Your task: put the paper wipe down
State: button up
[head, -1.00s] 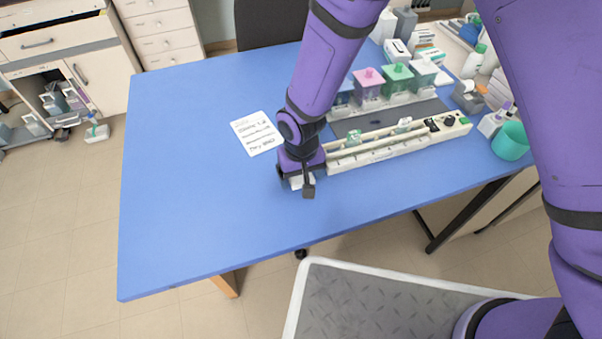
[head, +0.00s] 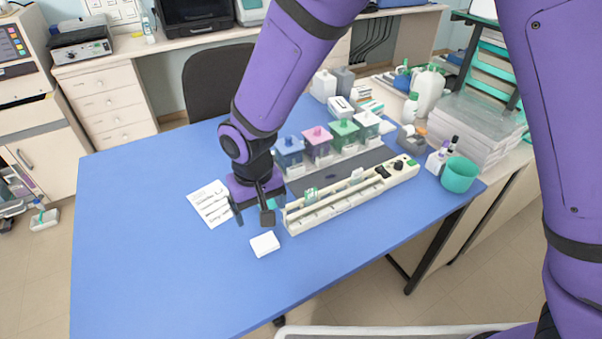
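The paper wipe (head: 264,244) is a small white folded square lying flat on the blue table (head: 170,270), near its front edge. My gripper (head: 252,218) is above and behind the wipe, apart from it. Its two dark fingers are spread, with blue table showing between them, and nothing is held. The wipe is fully visible.
A long cream staining rack (head: 340,200) stands just right of my gripper. Jars with blue, pink and green lids (head: 318,142) stand behind it. A written paper sheet (head: 212,203) lies to the left. A teal cup (head: 460,174) is at the right. The table's left side is clear.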

jog(key=w+d+r+m+t, duration=0.2)
jog(key=w+d+r+m, duration=0.15)
jog(key=d+r, duration=1.7)
jog(key=s+d+r+m+t, duration=0.1)
jog(key=s+d+r, duration=0.3)
jog(key=s+d, duration=0.3)
jog(key=s+d+r+m+t, duration=0.2)
jog(key=s+d+r, duration=0.2)
jog(key=s+d, duration=0.4)
jog(key=d, duration=0.4)
jog(key=shift+d+r, duration=0.25)
jog(key=shift+d, duration=0.15)
